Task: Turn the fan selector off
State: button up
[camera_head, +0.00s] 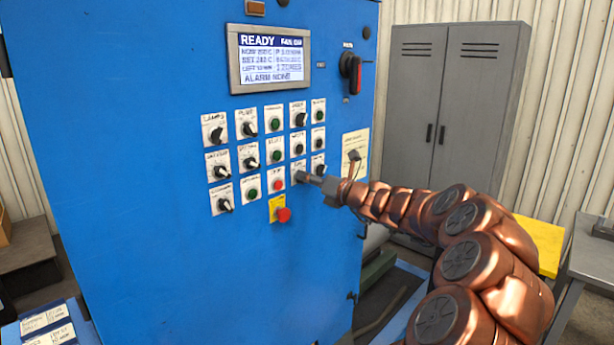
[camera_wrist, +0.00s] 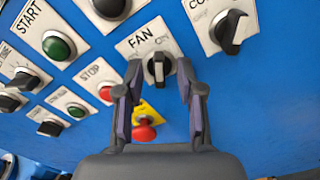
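The fan selector (camera_wrist: 159,68) is a black knob on a white plate marked FAN, in the upper middle of the wrist view. My gripper (camera_wrist: 158,75) is open, with one finger on each side of the knob and a visible gap to it. Whether the fingertips reach the knob's depth is hard to tell. In the head view my gripper (camera_head: 311,179) is at the blue panel and covers most of the fan selector. The display (camera_head: 271,58) reads READY and what looks like FAN ON.
The blue cabinet (camera_head: 150,120) carries several other selectors and buttons. A red STOP button (camera_wrist: 105,93) and a red emergency button (camera_wrist: 144,131) sit close by. Another black selector (camera_wrist: 231,32) is at the upper right. A grey locker (camera_head: 455,110) stands behind.

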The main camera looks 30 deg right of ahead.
jog(key=shift+w+a, duration=0.15)
jog(key=shift+w, duration=0.3)
grip_shut()
